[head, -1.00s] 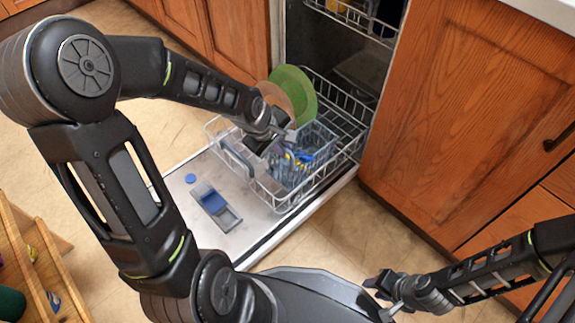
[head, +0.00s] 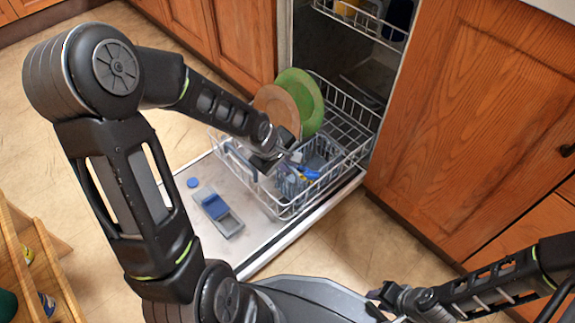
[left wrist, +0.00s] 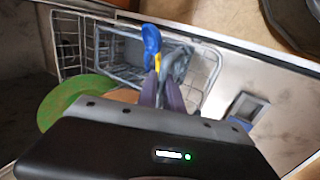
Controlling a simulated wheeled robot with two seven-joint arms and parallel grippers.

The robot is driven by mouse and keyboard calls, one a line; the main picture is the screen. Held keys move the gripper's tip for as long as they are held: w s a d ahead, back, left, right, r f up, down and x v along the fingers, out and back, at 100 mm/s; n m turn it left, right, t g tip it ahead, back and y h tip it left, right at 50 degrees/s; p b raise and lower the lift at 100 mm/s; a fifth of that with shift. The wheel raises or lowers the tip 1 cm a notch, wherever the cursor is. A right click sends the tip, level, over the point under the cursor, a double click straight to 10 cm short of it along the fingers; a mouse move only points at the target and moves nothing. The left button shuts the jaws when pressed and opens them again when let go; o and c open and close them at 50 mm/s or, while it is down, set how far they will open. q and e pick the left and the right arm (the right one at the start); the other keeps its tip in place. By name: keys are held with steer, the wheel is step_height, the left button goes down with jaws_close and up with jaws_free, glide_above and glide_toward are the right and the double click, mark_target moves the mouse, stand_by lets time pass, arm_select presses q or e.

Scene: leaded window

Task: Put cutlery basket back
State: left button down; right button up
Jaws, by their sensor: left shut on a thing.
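The grey-blue cutlery basket (head: 322,150) is in the front right part of the lower rack, holding blue and yellow pieces of cutlery (head: 306,173). In the left wrist view the basket (left wrist: 118,72) lies beyond the fingers, with a blue-and-yellow handled piece (left wrist: 152,42) in front of it. My left gripper (head: 276,160) reaches down to the basket's left side and is shut on it, apparently at its grey handle; the fingers (left wrist: 164,92) partly hide the hold. My right gripper (head: 374,302) is empty and appears open at the bottom, away from the rack.
The lower rack (head: 352,106) is pulled out over the open dishwasher door (head: 200,235). A green plate (head: 305,95) and a brown plate (head: 270,103) stand behind my left gripper. A detergent compartment (head: 217,212) is on the door. A wooden cabinet (head: 460,120) borders the right.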

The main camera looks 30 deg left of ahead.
arm_select(q)
steer(key=c, duration=1.5)
jaws_free()
steer(key=shift+r, duration=0.1)
steer(key=p+v, duration=0.6)
steer(key=v, duration=0.6)
steer(key=s+d+f+m+g+h, duration=0.1)
steer(key=s+d+f+m, duration=0.4)
steer(key=d+f, duration=0.4)
steer(key=s+d+f+m+g+h, duration=0.1)
steer(key=s+d+f+m+g, duration=0.1)
steer(key=s+d+f+m, duration=0.4)
steer(key=d+f+m, duration=0.1)
steer(key=d+f, duration=0.3)
steer(key=f, duration=0.4)
steer(key=shift+s+f, duration=0.25)
